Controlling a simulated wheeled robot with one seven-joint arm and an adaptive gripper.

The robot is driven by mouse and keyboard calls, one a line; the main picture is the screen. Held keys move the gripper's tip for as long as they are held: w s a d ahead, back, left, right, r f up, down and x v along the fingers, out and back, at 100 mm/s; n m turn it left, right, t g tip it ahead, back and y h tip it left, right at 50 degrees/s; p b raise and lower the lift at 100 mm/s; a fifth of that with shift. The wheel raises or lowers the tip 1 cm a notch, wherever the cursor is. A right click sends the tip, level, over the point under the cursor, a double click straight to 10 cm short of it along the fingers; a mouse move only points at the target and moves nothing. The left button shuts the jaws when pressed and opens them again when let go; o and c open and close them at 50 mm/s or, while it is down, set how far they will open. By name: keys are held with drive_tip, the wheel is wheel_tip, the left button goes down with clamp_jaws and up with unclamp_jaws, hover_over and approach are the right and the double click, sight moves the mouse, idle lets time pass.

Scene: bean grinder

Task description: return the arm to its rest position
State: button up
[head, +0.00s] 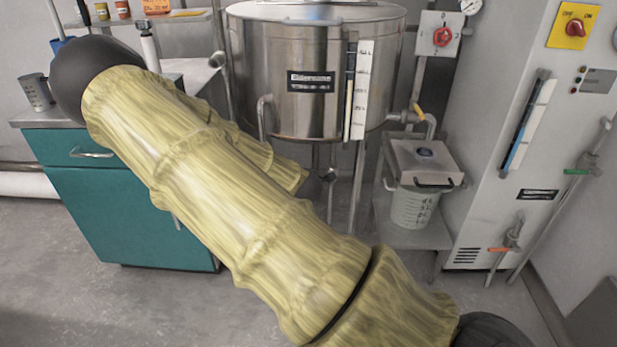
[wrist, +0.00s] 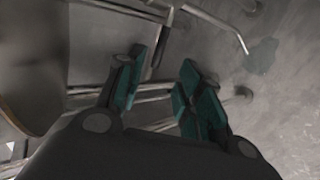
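My gripper (wrist: 162,88) shows in the wrist view, with its two dark fingers and teal pads apart. Nothing is between the pads. Behind them are blurred metal bars or pipes and grey floor; I cannot tell which fixture they belong to. My arm, in a yellow ribbed cover, runs across the head view from the lower right to a dark rounded joint at the upper left. A further covered part of it shows behind, pointing down to the right. My gripper is hidden in the head view.
A large steel kettle (head: 270,60) stands behind my arm. A teal cabinet (head: 110,220) is at left. A grey-lidded box (head: 420,160) sits above a measuring bucket (head: 412,207) on a stand. A grey machine cabinet (head: 490,130) with valves is at right. Floor shows at lower left.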

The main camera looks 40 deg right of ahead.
idle(0.6)
drive_tip(key=s+a+f+m+g+y, duration=0.2)
drive_tip(key=s+a+f, duration=0.6)
drive_tip(key=f, duration=0.3)
drive_tip(key=s+a+f+m+g+y, duration=0.2)
drive_tip(key=s+a+f+m, duration=0.1)
drive_tip(key=s+a+f, duration=0.7)
drive_tip(key=s+a+f+m+g+y, duration=0.2)
drive_tip(key=s+a+f, duration=0.2)
drive_tip(key=s+a, duration=0.45)
drive_tip(key=s+a+f+m+g+y, duration=0.1)
drive_tip(key=s+a+f+m+y, duration=0.15)
drive_tip(key=s+a, duration=0.6)
wheel_tip(320, 180, up, 28)
drive_tip(key=w+a+p, duration=0.1)
drive_tip(key=a+p, duration=0.1)
drive_tip(key=p, duration=2.6)
drive_tip(key=shift+a+f, duration=0.2)
drive_tip(key=shift+n, duration=0.25)
